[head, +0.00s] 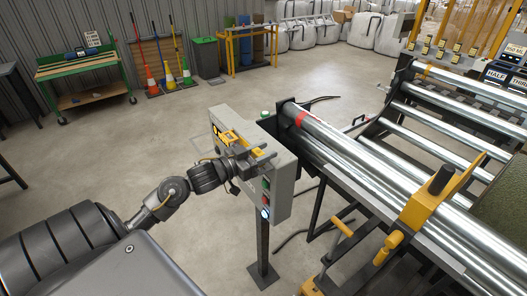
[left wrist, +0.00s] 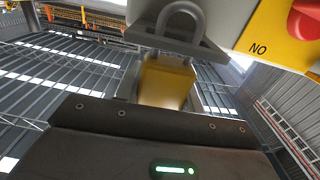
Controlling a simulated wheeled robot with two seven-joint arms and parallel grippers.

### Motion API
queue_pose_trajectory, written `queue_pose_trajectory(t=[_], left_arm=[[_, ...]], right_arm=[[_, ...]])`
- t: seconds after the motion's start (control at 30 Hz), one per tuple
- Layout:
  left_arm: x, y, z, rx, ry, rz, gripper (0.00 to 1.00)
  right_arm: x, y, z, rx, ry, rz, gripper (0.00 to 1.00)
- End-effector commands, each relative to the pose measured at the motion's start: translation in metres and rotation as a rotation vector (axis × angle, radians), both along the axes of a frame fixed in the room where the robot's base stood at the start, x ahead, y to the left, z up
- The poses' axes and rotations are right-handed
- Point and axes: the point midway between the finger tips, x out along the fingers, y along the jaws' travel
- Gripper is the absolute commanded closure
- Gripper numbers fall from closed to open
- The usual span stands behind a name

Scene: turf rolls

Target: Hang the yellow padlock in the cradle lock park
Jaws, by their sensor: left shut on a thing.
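The yellow padlock (left wrist: 165,84) shows in the left wrist view, its body held at my left gripper (left wrist: 165,105) and its grey shackle (left wrist: 181,14) pointing up. The shackle overlaps a grey looped bracket on the control box; I cannot tell whether it passes through it. A yellow plate (left wrist: 275,38) with a red knob (left wrist: 306,18) is beside the padlock. I cannot identify which fitting is the cradle lock park.
The control box stands on a dark post (head: 263,240) with buttons on its side. Metal rollers (head: 375,180) and a yellow lever bracket (head: 428,205) lie to the right. A green workbench (head: 85,70) and brooms stand at the back. Open floor lies behind the box.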

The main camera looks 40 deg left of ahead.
Motion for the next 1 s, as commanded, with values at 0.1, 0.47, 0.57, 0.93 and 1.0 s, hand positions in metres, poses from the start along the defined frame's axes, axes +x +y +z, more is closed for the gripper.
queue_pose_trajectory(t=[0.1,0.47,0.57,0.93,1.0], left_arm=[[0.000,0.000,-0.004,0.000,-0.001,0.000,0.87],[0.000,0.000,-0.012,0.000,0.000,0.001,0.87],[0.000,0.000,-0.011,0.000,0.000,0.000,0.49],[-0.001,0.000,-0.012,0.000,0.001,0.000,0.37],[-0.004,0.001,-0.013,0.001,0.002,0.001,0.37]], right_arm=[[0.000,0.000,-0.003,0.000,0.000,0.000,0.64],[0.000,0.000,-0.007,0.000,0.000,0.000,0.64],[0.000,0.000,-0.006,0.000,0.000,0.000,0.64],[0.000,0.000,-0.007,0.000,0.000,0.000,0.64],[0.000,0.000,-0.009,0.000,0.000,0.000,0.64]])
